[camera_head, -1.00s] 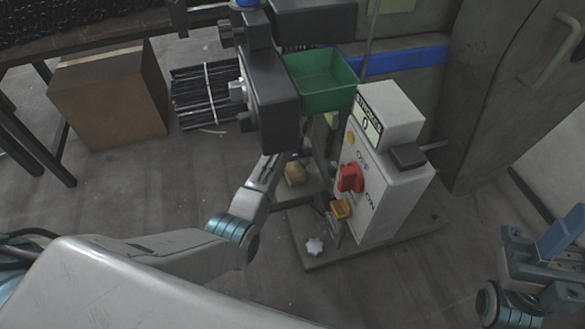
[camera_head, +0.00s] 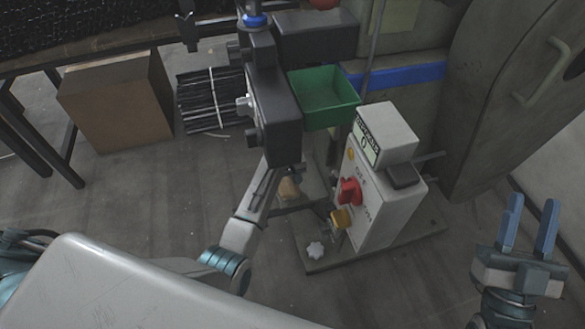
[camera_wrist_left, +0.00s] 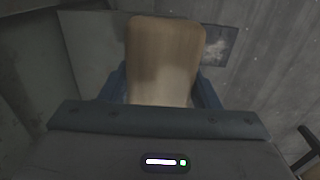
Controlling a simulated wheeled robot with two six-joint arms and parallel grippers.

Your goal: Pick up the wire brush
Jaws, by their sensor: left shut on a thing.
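In the left wrist view, the light wooden wire brush (camera_wrist_left: 165,50) stands between the blue fingers of my left gripper (camera_wrist_left: 163,88), which is shut on it. Its bristles are not visible, and I cannot tell whether it touches a surface below. In the head view my left arm reaches up to the black press head, which hides the left gripper. A small tan piece (camera_head: 289,188) shows beside the arm there; I cannot tell if it is the brush. My right gripper (camera_head: 531,202) is open and empty at the right edge, with its blue fingers apart.
The rivet press has a black head (camera_head: 275,115), a green bin (camera_head: 322,97) and a grey control box (camera_head: 375,195) with a red knob. A cardboard box (camera_head: 118,105) and a bundle of black rods (camera_head: 211,100) stand left. A grey cabinet (camera_head: 505,90) stands right.

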